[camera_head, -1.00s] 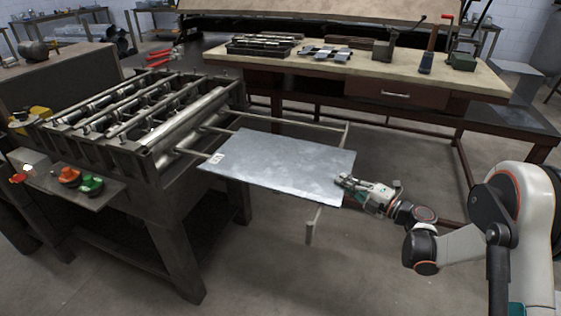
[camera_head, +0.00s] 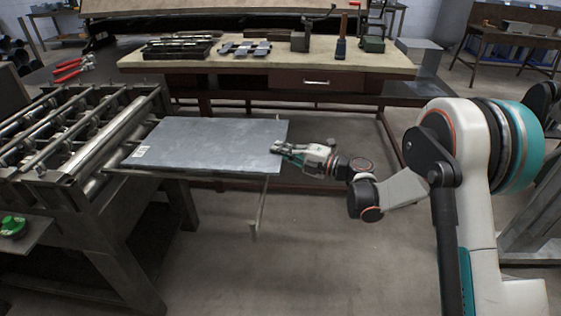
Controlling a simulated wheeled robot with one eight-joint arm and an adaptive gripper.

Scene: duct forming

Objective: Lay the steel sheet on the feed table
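The steel sheet (camera_head: 205,143) is a flat grey rectangle with a small white label at its left front corner. It lies level over the rails of the feed table (camera_head: 262,205), beside the rollers. A rail shows along its front edge; whether it rests fully on all the rails I cannot tell. My gripper (camera_head: 279,148) is at the right edge of the sheet, its fingertips overlapping that edge, and appears shut on it. The underside of the sheet and the lower finger are hidden.
The roller machine (camera_head: 75,140) stands at the left, with a green button (camera_head: 12,227) at its front. A workbench (camera_head: 225,64) with tools runs behind the sheet. Red-handled pliers (camera_head: 68,72) lie at the back left. The floor in front is clear.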

